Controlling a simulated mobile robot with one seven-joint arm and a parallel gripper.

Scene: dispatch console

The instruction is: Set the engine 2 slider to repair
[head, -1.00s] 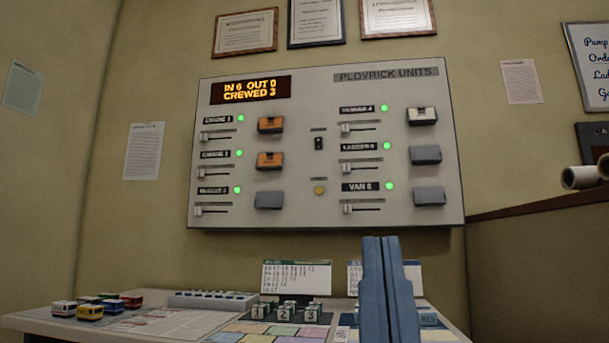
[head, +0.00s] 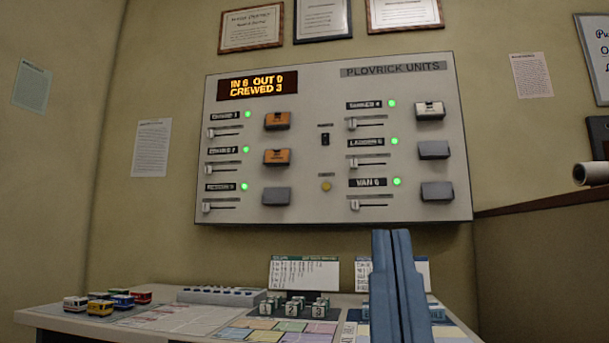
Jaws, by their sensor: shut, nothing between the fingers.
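The units panel (head: 300,210) hangs on the wall, headed "PLOVRICK UNITS". The engine 2 row is the middle one of its left column, with a blurred label (head: 223,150) and a lit green lamp (head: 245,149). The engine 2 slider (head: 209,168) has its pale knob at the left end of its track. An orange block (head: 276,157) sits right of that row. My gripper (head: 391,235) is shut and empty, pointing up in front of the desk. It is below the panel, to the right of and apart from the slider.
Similar sliders sit close above (head: 211,132) and below (head: 207,206) the engine 2 slider. The desk (head: 60,322) under the panel holds small toy vehicles (head: 100,307), numbered blocks (head: 292,308) and upright cards (head: 304,273). Wall space between desk and panel is clear.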

